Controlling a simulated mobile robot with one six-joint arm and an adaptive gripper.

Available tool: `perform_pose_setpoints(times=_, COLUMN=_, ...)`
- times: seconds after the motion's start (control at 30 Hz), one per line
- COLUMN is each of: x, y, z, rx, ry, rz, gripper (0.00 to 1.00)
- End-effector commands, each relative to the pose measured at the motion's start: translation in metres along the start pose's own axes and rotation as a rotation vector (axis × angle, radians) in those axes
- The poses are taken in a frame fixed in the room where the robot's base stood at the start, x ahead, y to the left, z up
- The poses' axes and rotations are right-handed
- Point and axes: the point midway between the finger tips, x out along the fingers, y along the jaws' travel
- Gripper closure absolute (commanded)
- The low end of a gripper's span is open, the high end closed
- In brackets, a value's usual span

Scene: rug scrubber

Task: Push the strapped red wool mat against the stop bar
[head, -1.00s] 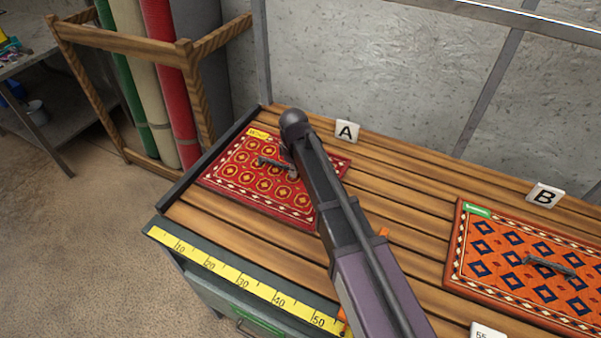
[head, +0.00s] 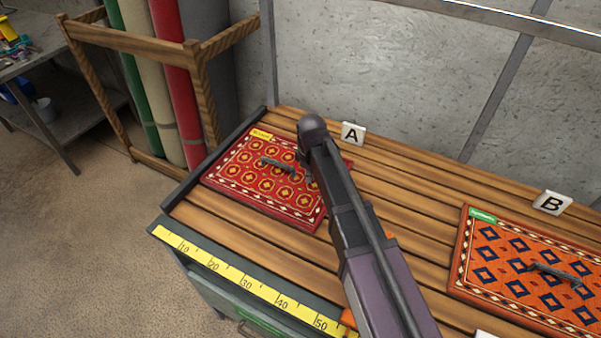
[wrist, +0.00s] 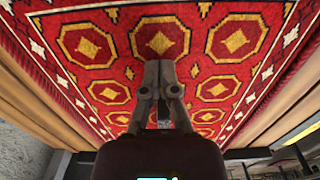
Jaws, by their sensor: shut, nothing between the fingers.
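The red wool mat (head: 245,180), patterned with yellow medallions, lies flat at the left end of the slatted bench. It has a yellow label and a dark strap handle (head: 278,165). The dark stop bar (head: 215,160) runs along the bench's left edge beside the mat; any remaining gap is too narrow to judge. My gripper (wrist: 160,68) is shut and empty over the mat's patterned face in the wrist view. Contact with the mat cannot be told.
An orange mat (head: 520,265) with blue diamonds and a green label lies on the right of the bench. Signs A (head: 352,133) and B (head: 551,202) stand along the back. A yellow ruler (head: 240,280) lines the front edge. Rolled rugs stand in a wooden rack (head: 130,40).

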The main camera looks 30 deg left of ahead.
Motion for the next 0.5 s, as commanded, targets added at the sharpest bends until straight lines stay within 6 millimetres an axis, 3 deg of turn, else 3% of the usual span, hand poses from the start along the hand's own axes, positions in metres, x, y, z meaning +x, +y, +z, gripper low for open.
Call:
perform_pose_setpoints(times=0.03, x=-0.009, y=-0.001, z=-0.002, rx=-0.002, ry=0.001, rz=0.000, gripper=1.00)
perform_pose_setpoints(times=0.5, x=-0.048, y=0.000, z=-0.003, rx=-0.002, ry=0.000, rz=0.000, gripper=1.00)
